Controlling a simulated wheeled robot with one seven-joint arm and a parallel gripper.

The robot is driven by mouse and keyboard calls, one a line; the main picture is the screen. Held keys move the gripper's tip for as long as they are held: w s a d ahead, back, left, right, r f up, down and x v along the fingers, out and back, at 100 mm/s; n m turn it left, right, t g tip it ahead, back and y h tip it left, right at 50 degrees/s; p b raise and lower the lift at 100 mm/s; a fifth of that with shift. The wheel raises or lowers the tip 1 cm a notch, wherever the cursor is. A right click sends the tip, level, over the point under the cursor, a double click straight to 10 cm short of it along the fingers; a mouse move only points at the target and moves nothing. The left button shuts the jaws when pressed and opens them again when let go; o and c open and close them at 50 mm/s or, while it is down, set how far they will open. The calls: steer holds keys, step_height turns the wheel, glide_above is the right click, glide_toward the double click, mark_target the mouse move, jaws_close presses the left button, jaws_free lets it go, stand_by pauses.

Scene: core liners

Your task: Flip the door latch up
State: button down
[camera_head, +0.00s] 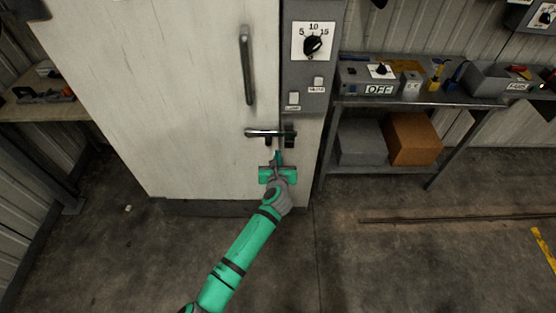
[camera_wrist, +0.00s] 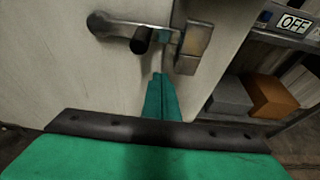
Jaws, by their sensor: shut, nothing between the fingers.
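The door latch (camera_head: 262,132) is a metal bar lying level across the right edge of a pale cabinet door (camera_head: 190,90). In the wrist view the latch (camera_wrist: 120,27) shows a rounded bar, a dark round knob and a bracket at its right. My gripper (camera_head: 278,154) is green and sits just below the latch, pointing up at it. In the wrist view my gripper (camera_wrist: 160,77) has its fingers together with nothing between them. The fingertips appear just under the latch; I cannot tell whether they touch it.
A vertical handle (camera_head: 247,65) is above the latch. A grey control panel (camera_head: 312,60) with a dial stands right of the door. A metal bench (camera_head: 420,101) with tools and an OFF box (camera_head: 378,78) is further right, with a cardboard box (camera_head: 412,138) below. The floor in front is mostly clear.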

steer(key=w, duration=0.1)
steer(key=w+r, duration=0.1)
steer(key=w, duration=0.1)
steer(key=w+r, duration=0.1)
steer(key=w, duration=0.1)
steer(key=shift+r, duration=0.1)
stand_by(0.5)
